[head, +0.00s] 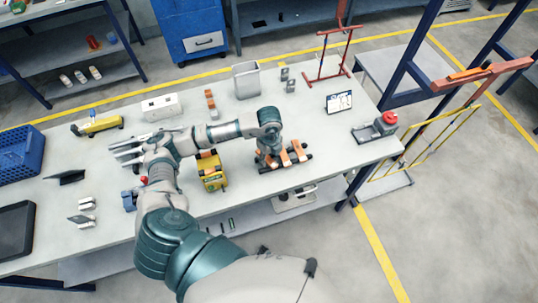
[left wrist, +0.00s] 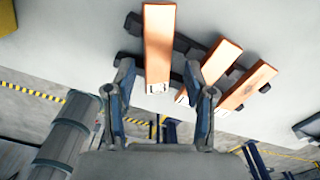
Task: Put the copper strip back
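A black rack (head: 305,158) with copper strips lies near the front right of the table. In the left wrist view, the rack's dark rails (left wrist: 190,46) run behind several strips. One strip (left wrist: 158,42) looks nearest to the camera, with a pale mark on its lower end; two others (left wrist: 222,60) (left wrist: 250,86) lie to its right across the rails. My left gripper (head: 265,160) is over the rack's left part. In the wrist view its fingers (left wrist: 160,72) are apart, with the nearest strip's end between them and gaps visible on both sides.
A yellow device (head: 212,172) stands left of the rack, partly behind my arm. A grey bin (head: 246,80) stands behind. The table's front edge is close to the rack.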

